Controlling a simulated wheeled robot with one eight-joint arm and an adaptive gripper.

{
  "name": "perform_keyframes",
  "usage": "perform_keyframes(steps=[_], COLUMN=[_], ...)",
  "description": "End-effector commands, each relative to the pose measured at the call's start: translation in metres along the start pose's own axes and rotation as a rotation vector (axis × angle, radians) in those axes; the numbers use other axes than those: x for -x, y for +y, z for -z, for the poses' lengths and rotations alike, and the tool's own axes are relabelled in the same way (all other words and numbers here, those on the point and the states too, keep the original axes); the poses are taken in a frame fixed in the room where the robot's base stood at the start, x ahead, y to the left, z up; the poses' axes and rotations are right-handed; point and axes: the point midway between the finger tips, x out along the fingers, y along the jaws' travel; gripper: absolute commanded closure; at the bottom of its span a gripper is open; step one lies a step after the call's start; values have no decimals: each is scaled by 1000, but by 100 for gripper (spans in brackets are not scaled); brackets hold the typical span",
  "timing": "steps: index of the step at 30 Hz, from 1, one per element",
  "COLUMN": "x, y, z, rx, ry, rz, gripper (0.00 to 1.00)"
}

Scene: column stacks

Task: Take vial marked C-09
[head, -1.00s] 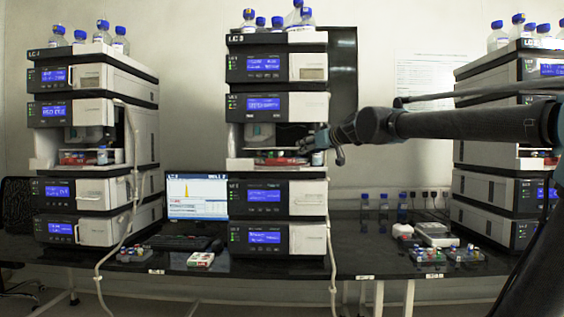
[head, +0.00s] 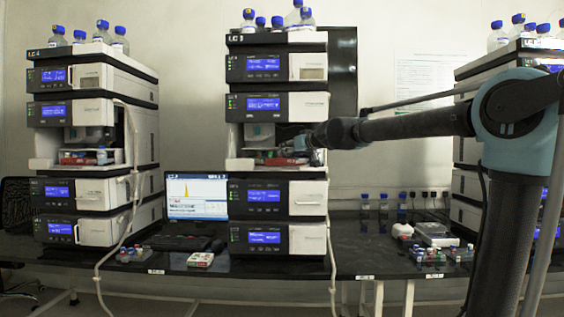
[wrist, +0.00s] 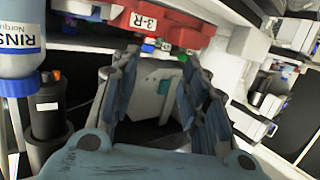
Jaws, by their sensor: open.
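My gripper (head: 297,146) is inside the open bay of the middle stack, LC 3, in the head view. A red tray (wrist: 185,30) marked "3-R" lies just beyond the fingertips. Small green, blue and red caps (wrist: 148,46) show along its edge. The red tray also shows low in the bay in the head view (head: 283,162). I cannot read any C-09 mark; the vials are mostly hidden or too small.
The bay is narrow, between the upper module (head: 310,105) and lower module (head: 308,197). A laptop (head: 197,194) stands left on the bench.

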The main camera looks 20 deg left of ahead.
Motion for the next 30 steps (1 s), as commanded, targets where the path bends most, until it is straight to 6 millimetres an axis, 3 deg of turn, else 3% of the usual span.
perform_keyframes(steps=[8,21,30], x=[-14,-59,-64], y=[0,1,2], z=[0,-1,-3], rx=[0,1,3], ry=[0,-1,-3], rz=[0,0,1], gripper=[59,59,59])
